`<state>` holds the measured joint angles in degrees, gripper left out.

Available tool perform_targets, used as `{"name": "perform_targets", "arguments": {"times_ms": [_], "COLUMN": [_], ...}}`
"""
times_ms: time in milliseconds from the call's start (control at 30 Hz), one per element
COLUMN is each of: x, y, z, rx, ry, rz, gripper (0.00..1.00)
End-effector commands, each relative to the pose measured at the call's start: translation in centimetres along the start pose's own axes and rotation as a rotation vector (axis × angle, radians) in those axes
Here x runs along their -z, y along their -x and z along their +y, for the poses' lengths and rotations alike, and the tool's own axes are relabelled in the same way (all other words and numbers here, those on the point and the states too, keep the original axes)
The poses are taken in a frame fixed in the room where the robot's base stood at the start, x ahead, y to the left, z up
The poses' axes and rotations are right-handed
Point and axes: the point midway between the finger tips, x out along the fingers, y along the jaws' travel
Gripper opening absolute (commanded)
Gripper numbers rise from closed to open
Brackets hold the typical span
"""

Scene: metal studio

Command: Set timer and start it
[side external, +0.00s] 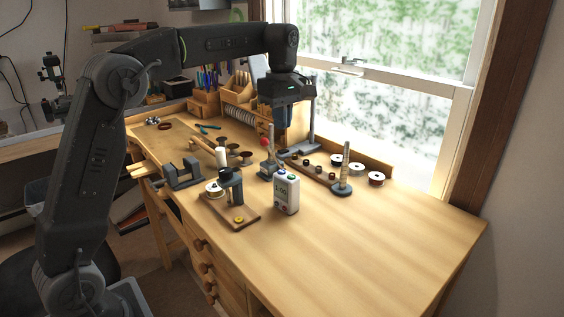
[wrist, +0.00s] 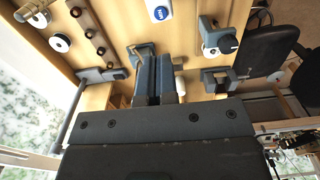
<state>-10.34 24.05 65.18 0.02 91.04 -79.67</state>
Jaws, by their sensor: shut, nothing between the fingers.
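The timer (side external: 286,192) is a small white box standing upright on the wooden bench, with a grey display and coloured buttons on its front face. In the wrist view the timer (wrist: 159,10) shows at the top edge, white with a blue mark, partly cut off. My gripper (side external: 287,127) is up above the back part of the bench, behind the timer and apart from it. The gripper fingers (wrist: 157,62) also show in the wrist view, pointing away from the camera, shut and empty. The digits on the display are too small to read.
A wooden board with a dark stand (side external: 238,212) is left of the timer. A grey post tool (side external: 342,180) stands to its right, near several spools (side external: 376,178). A grey stand with a red ball (side external: 267,150) is behind it. The bench's front right (side external: 400,230) is clear.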

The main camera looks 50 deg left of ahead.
Motion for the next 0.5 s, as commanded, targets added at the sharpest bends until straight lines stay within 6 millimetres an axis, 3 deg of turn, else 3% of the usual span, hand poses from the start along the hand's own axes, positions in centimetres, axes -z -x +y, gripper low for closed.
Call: {"name": "perform_targets", "arguments": {"times_ms": [300, 500], "x": [0.0, 0.0], "y": [-6.8, -9.8], "z": [-0.1, 0.0], "rx": [0.005, 0.003], "ry": [0.000, 0.000], "rz": [-0.001, -0.001], "gripper": [0.00, 0.00]}}
